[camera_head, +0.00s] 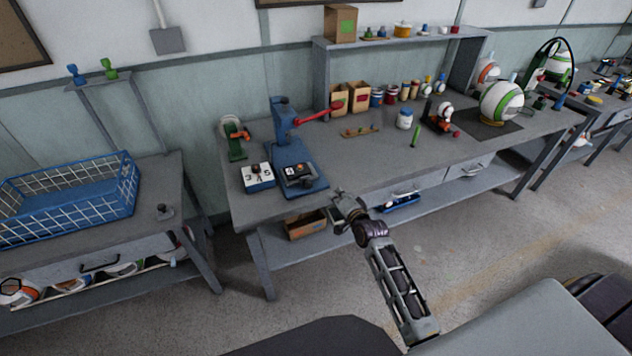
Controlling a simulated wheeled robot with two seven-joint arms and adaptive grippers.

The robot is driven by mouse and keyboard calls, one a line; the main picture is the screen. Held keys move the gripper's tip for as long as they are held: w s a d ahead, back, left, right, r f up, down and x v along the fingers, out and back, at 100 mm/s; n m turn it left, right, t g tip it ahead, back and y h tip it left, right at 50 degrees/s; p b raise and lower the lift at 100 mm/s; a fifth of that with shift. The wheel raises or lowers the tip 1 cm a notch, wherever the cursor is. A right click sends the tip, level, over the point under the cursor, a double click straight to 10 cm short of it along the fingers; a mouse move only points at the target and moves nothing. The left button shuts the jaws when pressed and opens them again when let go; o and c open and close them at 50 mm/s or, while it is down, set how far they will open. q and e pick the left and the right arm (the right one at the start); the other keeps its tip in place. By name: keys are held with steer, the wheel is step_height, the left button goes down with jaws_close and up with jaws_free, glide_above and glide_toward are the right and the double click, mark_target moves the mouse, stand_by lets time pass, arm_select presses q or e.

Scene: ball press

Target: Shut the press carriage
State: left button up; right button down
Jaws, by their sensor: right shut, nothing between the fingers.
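The blue press (281,122) stands on the workbench, left of its middle, with a red lever (318,116) pointing right. At the foot of the press is its carriage (299,175), a dark plate with small light and orange details, at the front of the blue base. I cannot tell from here how far the carriage is out. My right gripper (340,200) is shut and empty, just in front of the bench's front edge, to the right of and below the carriage, apart from it. My left gripper is not in view.
A white box with letters (257,178) sits left of the carriage. A green stand (235,143) is behind it. A blue wire basket (70,205) is on the left table. A cardboard box (306,224) is on the lower shelf.

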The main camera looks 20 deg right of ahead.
steer(key=shift+s+a+f+m, duration=0.1)
steer(key=shift+f+m, duration=0.05)
steer(key=shift+m, duration=1.05)
steer(key=shift+a+f+m, duration=0.1)
steer(key=shift+m, duration=1.1)
steer(key=shift+d, duration=0.1)
steer(key=shift+w, duration=0.2)
glide_toward(318, 175)
steer(key=shift+w+f, duration=0.4)
steer(key=shift+w, duration=0.2)
steer(key=shift+w+f, duration=0.45)
steer(key=shift+w, duration=2.1)
steer(key=shift+w, duration=0.1)
